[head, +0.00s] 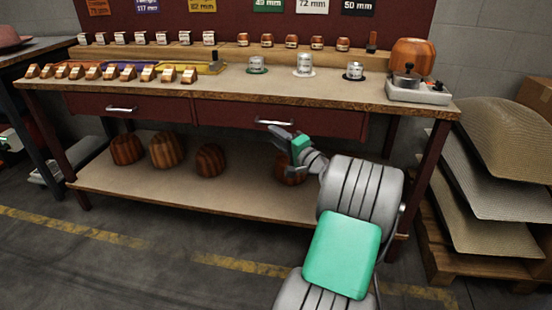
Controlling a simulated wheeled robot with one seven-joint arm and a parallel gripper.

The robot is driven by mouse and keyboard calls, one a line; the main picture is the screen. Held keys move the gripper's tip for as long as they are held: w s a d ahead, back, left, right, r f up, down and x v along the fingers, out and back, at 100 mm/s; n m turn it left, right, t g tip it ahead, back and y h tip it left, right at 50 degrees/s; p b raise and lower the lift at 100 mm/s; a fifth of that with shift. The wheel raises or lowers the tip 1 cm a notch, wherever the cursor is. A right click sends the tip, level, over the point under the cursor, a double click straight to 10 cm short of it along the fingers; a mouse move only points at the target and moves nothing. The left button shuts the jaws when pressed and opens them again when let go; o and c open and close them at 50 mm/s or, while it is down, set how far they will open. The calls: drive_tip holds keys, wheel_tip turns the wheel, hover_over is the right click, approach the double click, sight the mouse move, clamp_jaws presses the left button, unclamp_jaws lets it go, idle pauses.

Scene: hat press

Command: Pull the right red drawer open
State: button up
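The right red drawer (330,121) is under the workbench top, right of centre in the head view, and looks shut. Its silver bar handle (275,122) is on its front. My gripper (276,134) is just below and in front of this handle, with its fingers pointing up and to the left. It seems apart from the handle, but I cannot tell the exact gap. The fingers are small and dark, so whether they are open or shut is unclear.
The left red drawer (150,109) is shut beside it. Wooden hat blocks (210,160) stand on the lower shelf (120,180), one partly behind my gripper. A wooden block on a scale (418,92) is on the bench's right end. Stacked sheets (510,150) are at right.

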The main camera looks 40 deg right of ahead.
sight(275, 124)
drive_tip(key=s+d+f+m+h, duration=0.1)
drive_tip(key=s+d+m, duration=0.1)
drive_tip(key=d, duration=0.2)
drive_tip(key=shift+t, duration=0.4)
drive_tip(key=w, duration=0.2)
drive_tip(key=w+b, duration=0.1)
drive_tip(key=w, duration=0.2)
drive_tip(key=w+r+b, duration=0.1)
drive_tip(key=w, duration=0.1)
drive_tip(key=shift+w+d+r, duration=0.1)
drive_tip(key=shift+w, duration=0.1)
drive_tip(key=shift+c, duration=0.2)
clamp_jaws()
